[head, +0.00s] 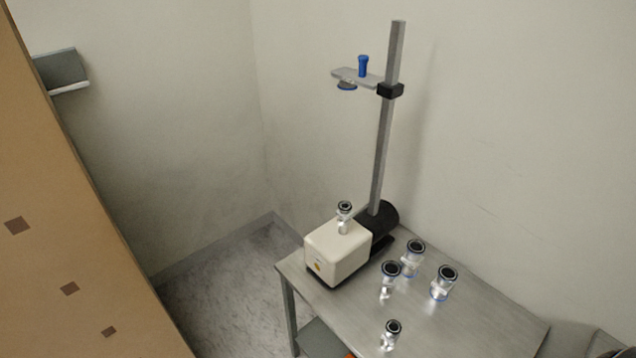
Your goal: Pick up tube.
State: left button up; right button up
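Several clear tubes with dark ring tops stand upright on a metal table. One tube (414,257) is at the back, one tube (444,283) is to its right, and one tube (389,279) is to its left. A smaller tube (391,335) stands nearer the front. Another small piece with a dark ring top (344,216) sits on top of a cream box-shaped device (338,252). I cannot tell which tube the task names. Neither of my grippers is in the head view.
The table (485,318) stands in the corner against the wall. A tall post (383,150) behind the device carries a bracket (358,77) with a blue knob. A large tan panel (70,230) fills the left side. Bare floor (215,290) lies between them.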

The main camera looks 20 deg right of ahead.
aim_at(391, 269)
jog(key=z, duration=1.25)
